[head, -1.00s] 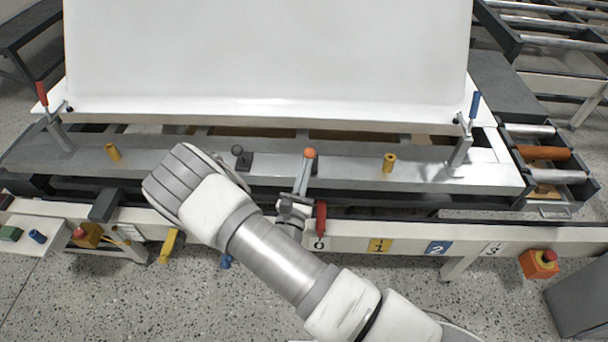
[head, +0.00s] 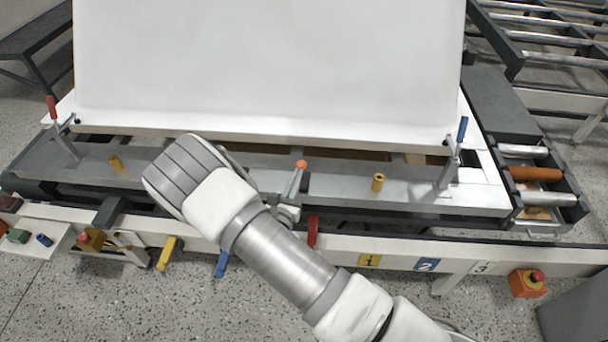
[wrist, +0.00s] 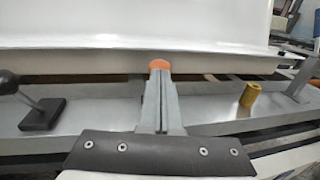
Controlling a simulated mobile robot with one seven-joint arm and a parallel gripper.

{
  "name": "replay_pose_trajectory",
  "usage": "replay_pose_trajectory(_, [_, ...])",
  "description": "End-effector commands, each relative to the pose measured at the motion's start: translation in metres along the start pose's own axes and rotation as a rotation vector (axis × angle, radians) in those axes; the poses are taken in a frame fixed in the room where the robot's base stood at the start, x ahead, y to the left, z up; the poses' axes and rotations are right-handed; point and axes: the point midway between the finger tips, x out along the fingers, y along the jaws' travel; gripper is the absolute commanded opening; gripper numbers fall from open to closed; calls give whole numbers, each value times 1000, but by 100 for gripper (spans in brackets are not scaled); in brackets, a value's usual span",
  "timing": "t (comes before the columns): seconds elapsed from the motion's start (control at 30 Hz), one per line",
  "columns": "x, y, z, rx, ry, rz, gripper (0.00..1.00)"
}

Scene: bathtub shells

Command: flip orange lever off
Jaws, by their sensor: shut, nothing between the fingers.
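The orange lever is a grey stem with an orange ball knob (head: 301,165), standing at the front of the grey bench rail, close to the right of my arm in the head view. In the wrist view the orange knob (wrist: 160,65) shows just beyond the tips of my gripper (wrist: 160,74). The gripper's grey fingers are together, with nothing between them, and line up with the knob. They hide most of the lever stem there. I cannot tell whether they touch it.
A yellow post (head: 378,182) stands right of the lever. A black-knobbed lever (wrist: 38,110) is to the left in the wrist view. A red handle (head: 312,231) is just below the orange lever. A large white shell (head: 270,65) stands behind the rail.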

Motion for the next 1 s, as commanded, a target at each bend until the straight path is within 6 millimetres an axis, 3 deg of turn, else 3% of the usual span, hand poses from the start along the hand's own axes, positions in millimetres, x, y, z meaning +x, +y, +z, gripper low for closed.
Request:
replay_pose_trajectory(0.03, [2,2,10,-4,26,-3,0])
replay_pose_trajectory(0.3, [22,8,24,-41,229,-5,0])
replay_pose_trajectory(0.73, [54,15,22,-103,548,-1,0])
replay_pose_trajectory(1.0, [63,17,20,-106,542,-1,0])
